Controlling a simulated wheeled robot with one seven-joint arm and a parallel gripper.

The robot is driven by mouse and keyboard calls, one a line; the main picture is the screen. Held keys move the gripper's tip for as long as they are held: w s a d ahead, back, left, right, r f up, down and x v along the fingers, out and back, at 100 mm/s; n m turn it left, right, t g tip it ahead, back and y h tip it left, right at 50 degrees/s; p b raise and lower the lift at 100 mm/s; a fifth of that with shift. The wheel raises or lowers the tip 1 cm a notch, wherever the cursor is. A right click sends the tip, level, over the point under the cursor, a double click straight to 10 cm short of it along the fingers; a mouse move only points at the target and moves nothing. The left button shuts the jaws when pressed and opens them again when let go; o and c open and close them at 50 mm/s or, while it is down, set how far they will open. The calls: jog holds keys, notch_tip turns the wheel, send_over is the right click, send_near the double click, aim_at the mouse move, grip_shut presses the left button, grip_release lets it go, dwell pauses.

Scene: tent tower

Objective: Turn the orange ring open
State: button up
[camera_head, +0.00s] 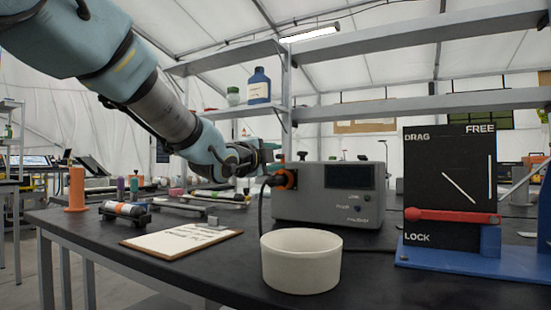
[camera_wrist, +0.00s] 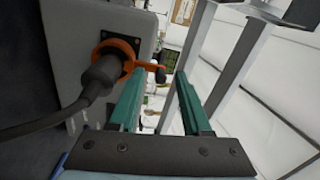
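The orange ring (camera_wrist: 124,47) sits around a black plug on the side of a grey box (camera_wrist: 60,25) in the wrist view. An orange lever with a dark knob (camera_wrist: 157,73) sticks out from the ring to the right. My gripper (camera_wrist: 161,74) is open. Its two green fingers show apart, and the knob appears in the gap near their tips; I cannot tell if either finger touches it. In the head view the ring (camera_head: 290,178) is at the left face of the grey box (camera_head: 352,195), and my gripper (camera_head: 268,158) is just above and left of it.
A black cable (camera_wrist: 45,125) runs from the plug. A white bowl (camera_head: 301,262) stands in front of the box. A black panel with a red lever (camera_head: 450,216) stands at the right. A clipboard (camera_head: 180,240) and an orange cylinder (camera_head: 76,188) are at the left. A shelf (camera_head: 233,112) overhangs behind.

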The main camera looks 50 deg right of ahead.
jog(key=v, duration=1)
jog(key=shift+a+b, duration=0.3)
jog(key=shift+a, duration=0.15)
jog(key=shift+a, duration=0.1)
